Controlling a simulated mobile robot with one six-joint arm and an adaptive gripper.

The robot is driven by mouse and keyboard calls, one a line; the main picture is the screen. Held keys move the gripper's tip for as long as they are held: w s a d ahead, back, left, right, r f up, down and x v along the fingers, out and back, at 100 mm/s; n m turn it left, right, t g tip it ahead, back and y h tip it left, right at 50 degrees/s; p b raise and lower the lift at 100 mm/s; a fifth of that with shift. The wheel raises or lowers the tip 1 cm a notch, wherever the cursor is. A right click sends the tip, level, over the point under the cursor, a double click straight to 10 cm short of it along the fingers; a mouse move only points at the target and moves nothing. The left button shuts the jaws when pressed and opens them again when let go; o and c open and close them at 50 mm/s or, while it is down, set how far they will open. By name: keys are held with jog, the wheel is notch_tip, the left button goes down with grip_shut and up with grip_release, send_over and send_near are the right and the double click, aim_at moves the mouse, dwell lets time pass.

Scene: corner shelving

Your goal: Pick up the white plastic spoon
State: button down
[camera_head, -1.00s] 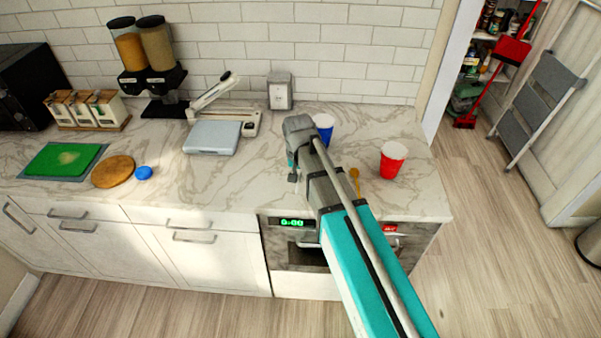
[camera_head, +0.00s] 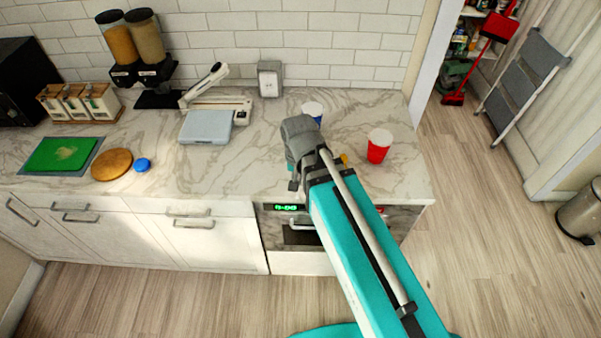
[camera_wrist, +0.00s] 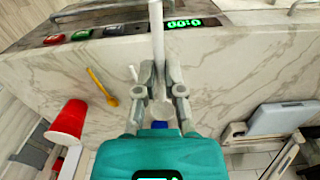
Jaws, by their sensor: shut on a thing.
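The white plastic spoon (camera_wrist: 157,45) shows in the wrist view as a long white shaft running up from between my fingers to the top edge. My gripper (camera_wrist: 160,92) is shut on it, with one finger on each side. The spoon's lower end is hard to tell from the white inside of the blue cup (camera_wrist: 159,125) behind it. In the head view my gripper (camera_head: 293,184) is mostly hidden behind my wrist, over the counter near its front edge. The spoon cannot be made out there.
The blue cup (camera_head: 313,111) and a red cup (camera_head: 379,147) stand on the marble counter (camera_head: 240,170). A yellow spoon-like utensil (camera_wrist: 102,86) lies near the red cup. A grey scale (camera_head: 206,127), brown round board (camera_head: 112,164) and green board (camera_head: 62,154) sit left. An oven is below.

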dwell(0.6)
notch_tip(320, 180, down, 3)
jog(key=b, duration=0.3)
jog(key=shift+d, duration=0.15)
dwell(0.5)
